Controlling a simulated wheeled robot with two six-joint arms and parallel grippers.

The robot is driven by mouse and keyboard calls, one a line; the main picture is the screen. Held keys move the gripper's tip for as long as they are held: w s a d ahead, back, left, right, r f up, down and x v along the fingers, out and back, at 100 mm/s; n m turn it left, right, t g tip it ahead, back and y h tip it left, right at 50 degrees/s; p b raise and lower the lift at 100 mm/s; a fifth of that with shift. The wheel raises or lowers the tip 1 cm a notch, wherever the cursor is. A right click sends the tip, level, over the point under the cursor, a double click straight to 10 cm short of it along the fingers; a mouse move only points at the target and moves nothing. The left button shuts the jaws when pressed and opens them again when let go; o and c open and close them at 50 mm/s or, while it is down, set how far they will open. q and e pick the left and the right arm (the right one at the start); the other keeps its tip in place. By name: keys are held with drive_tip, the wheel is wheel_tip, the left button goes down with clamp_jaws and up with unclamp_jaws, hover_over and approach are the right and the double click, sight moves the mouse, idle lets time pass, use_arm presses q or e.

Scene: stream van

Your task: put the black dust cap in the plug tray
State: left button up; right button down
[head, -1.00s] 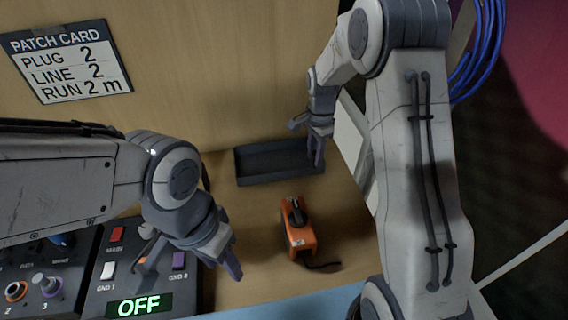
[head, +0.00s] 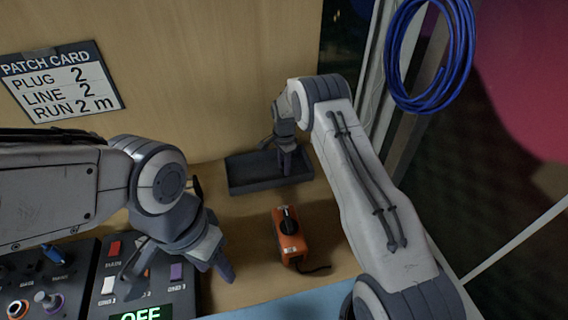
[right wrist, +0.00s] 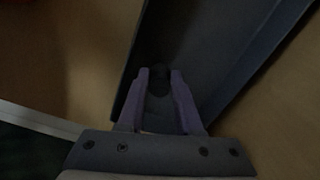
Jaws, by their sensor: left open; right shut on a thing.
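The plug tray (head: 240,183) is a dark, shallow, rectangular tray against the wooden back wall in the head view. Its wall and floor also fill the upper middle of the right wrist view (right wrist: 232,82). My right gripper (head: 287,168) is over the right half of the tray, pointing down. In the right wrist view its purple fingers are shut on a small dark thing, the black dust cap (right wrist: 159,75), dim against the tray. The cap is hidden in the head view. My left gripper (head: 178,270) is open and empty above the switch box.
An orange device (head: 290,246) with a black knob stands in front of the tray. A switch box (head: 170,292) with coloured buttons is at the lower left. A patch card (head: 62,82) is on the wall, and a blue cable coil (head: 400,60) hangs upper right.

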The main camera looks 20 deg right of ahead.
drive_tip(key=shift+f, duration=0.1)
drive_tip(key=shift+f, duration=0.15)
drive_tip(key=c, duration=0.6)
unclamp_jaws()
